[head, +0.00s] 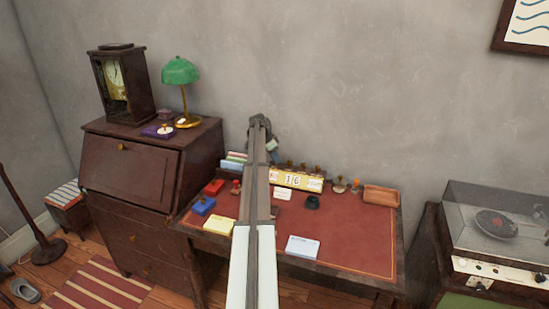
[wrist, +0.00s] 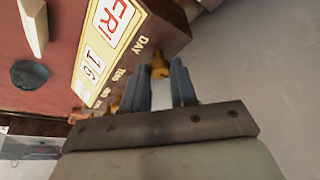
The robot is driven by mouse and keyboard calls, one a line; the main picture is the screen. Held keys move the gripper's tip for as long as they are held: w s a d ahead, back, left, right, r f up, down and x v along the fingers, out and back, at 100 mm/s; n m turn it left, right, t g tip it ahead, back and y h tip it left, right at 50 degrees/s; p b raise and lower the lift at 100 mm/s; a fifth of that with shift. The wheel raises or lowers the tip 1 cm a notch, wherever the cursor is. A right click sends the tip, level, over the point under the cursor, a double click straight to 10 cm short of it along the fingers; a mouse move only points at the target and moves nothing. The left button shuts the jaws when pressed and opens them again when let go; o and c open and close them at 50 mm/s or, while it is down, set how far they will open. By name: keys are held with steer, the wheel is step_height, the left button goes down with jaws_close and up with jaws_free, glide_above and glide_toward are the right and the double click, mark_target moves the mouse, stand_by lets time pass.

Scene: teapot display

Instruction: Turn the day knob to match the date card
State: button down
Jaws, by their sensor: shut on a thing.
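The calendar block (head: 297,182) stands at the back of the desk, partly behind my arm in the head view. It also shows in the wrist view (wrist: 150,22), tilted, with a red-lettered day window that seems to read FRI, and a 16 beside it. A brass day knob (wrist: 160,68) sits by the DAY label. My gripper (wrist: 170,72) is shut on this knob, one blue-grey finger on each side. The date card (head: 283,193) is a small white card before the calendar; its writing is too small to read. My gripper's fingers are hidden in the head view.
More brass knobs (wrist: 115,103) line the same edge of the calendar. A dark round pot (head: 312,202), stamps (head: 339,184) and a wooden tray (head: 381,196) stand nearby. Coloured pads and paper stacks (head: 302,246) lie on the red desk top (head: 345,235). The wall is close behind.

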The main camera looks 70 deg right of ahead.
stand_by(0.4)
steer(key=c, duration=0.9)
jaws_free()
steer(key=v, duration=1.4)
steer(key=shift+d+f, duration=0.1)
